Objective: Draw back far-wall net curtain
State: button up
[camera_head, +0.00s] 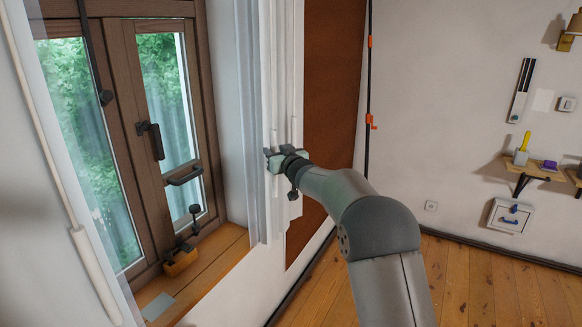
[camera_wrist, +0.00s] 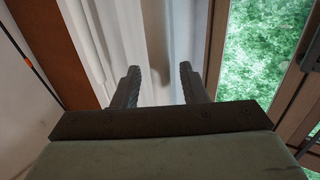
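A sheer whitish net curtain (camera_head: 252,120) hangs in a narrow gathered bunch at the right side of the window. Pale folds of hanging cloth (camera_wrist: 110,45) also show in the wrist view, beyond my fingers. My gripper (camera_head: 271,160) is at the right edge of this bunch, beside slim white upright rods (camera_head: 294,95). In the wrist view my gripper's two fingers (camera_wrist: 160,88) stand apart, with a pale surface behind the gap. I cannot tell whether they touch the cloth. Another sheer strip with a white rod (camera_head: 92,265) hangs at the left.
The brown wooden window (camera_head: 160,110) has dark handles and a wooden sill (camera_head: 205,262) with small objects on it. A brown panel (camera_head: 325,90) hangs right of the curtain, then a dark pole with orange clips (camera_head: 369,85). A wall shelf (camera_head: 540,172) is far right.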

jog(key=b+v, duration=0.4)
jog(key=v, duration=1.1)
jog(key=shift+s+d, duration=0.15)
jog(key=shift+s, duration=0.05)
jog(key=s+d+f+m+g+h, duration=0.5)
jog(key=s+d+f+h, duration=0.5)
jog(key=s+d, duration=0.4)
jog(key=s+d+f+g, duration=0.1)
jog(key=s+f+g, duration=0.2)
jog(key=s, duration=0.6)
jog(key=s+f+g, duration=0.3)
jog(key=s+f, duration=0.1)
jog(key=s, duration=0.6)
jog(key=s+d+f+g+y, duration=0.1)
jog(key=s+f+g, duration=0.3)
jog(key=s, duration=0.6)
jog(key=shift+d+f+m, duration=0.3)
jog(key=shift+d+m, duration=0.05)
jog(key=shift+m, duration=0.05)
